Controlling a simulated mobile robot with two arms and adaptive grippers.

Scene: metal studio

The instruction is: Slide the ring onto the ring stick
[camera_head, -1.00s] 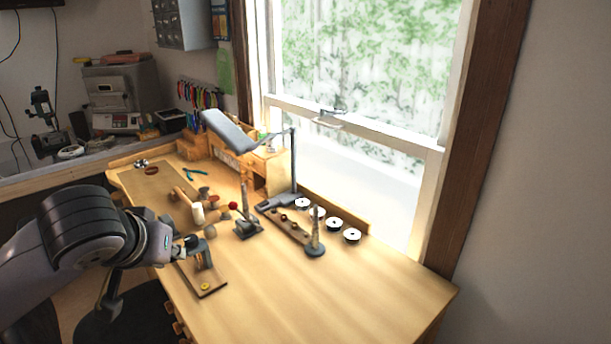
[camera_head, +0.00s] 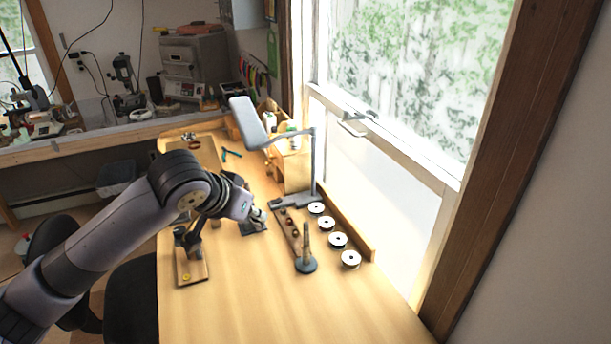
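The ring stick (camera_head: 307,243) is a grey tapered rod standing upright on a round dark base on the bench. My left gripper (camera_head: 259,214) is small in view, low over the bench to the left of the stick and apart from it. Its fingers are too small and partly hidden to show whether they are open or shut, or hold anything. A small yellow round piece (camera_head: 187,277) lies at the near end of a wooden board; I cannot tell if it is the ring. My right gripper is out of view.
A wooden strip (camera_head: 297,240) with small dark red pieces lies behind the stick. Several white-faced spools (camera_head: 338,240) line the window side. A lamp (camera_head: 250,122) stands beyond my gripper. The front of the bench (camera_head: 260,310) is clear.

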